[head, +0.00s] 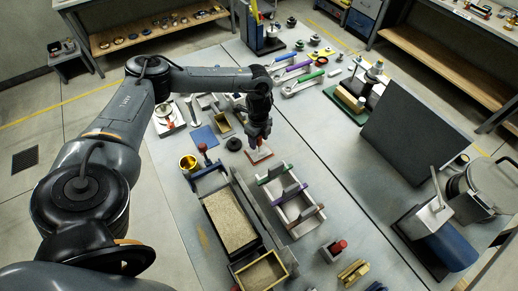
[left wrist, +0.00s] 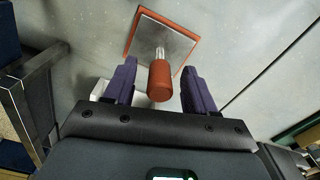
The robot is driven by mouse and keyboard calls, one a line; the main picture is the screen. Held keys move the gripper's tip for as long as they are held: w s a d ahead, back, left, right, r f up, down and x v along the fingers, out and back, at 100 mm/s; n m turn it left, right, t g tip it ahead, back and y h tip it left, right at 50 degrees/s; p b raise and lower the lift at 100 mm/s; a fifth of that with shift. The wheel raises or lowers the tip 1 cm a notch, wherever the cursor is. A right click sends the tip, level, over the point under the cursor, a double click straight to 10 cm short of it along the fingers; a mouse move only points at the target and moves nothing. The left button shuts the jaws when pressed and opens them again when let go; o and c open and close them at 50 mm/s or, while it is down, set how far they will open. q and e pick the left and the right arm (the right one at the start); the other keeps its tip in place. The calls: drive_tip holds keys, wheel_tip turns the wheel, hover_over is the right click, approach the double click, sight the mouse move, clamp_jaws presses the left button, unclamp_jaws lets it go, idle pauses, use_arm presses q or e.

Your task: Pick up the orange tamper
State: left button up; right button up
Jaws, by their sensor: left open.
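The orange tamper has a flat square plate with an orange rim and an upright orange handle on a metal stem. In the head view the tamper (head: 260,154) stands on the table, right below my left gripper (head: 258,136). In the left wrist view the tamper's handle (left wrist: 159,80) lies between the two purple fingers of my left gripper (left wrist: 158,84), with a visible gap on each side. The gripper is open and not closed on it. In the head view my gripper hides part of the handle. My right gripper is in neither view.
Bare tabletop (head: 330,170) lies to the right.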

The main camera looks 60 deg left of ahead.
use_arm(q)
clamp_jaws()
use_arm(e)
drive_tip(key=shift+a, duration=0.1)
use_arm(q)
drive_tip(key=shift+r, duration=0.1)
